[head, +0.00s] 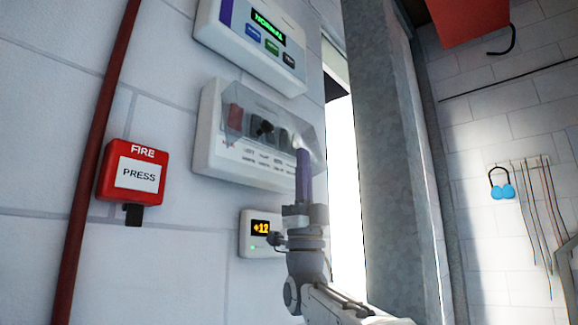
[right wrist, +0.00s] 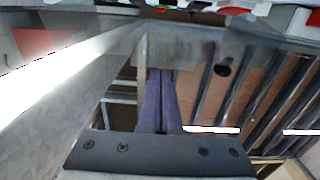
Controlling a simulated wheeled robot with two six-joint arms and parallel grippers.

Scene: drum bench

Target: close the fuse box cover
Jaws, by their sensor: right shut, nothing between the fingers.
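The fuse box (head: 205,160) is a white box on the wall in the head view, with a red switch and dark switches behind a clear, greyish cover (head: 285,112). I cannot tell whether the cover is fully shut or stands a little off the box. My right gripper (head: 302,150) has purple fingers, shut and empty, pointing up at the box's lower right part. It hides some of that corner. In the right wrist view the shut fingers (right wrist: 160,72) reach up towards a see-through panel, which looks like the cover (right wrist: 260,55). Contact is unclear. My left gripper is not in view.
A panel with a green display (head: 268,28) is above the fuse box, and a small orange display unit (head: 258,234) below. A red fire call point (head: 133,172) and red pipe (head: 92,140) are at left. A grey metal column (head: 383,150) stands at right.

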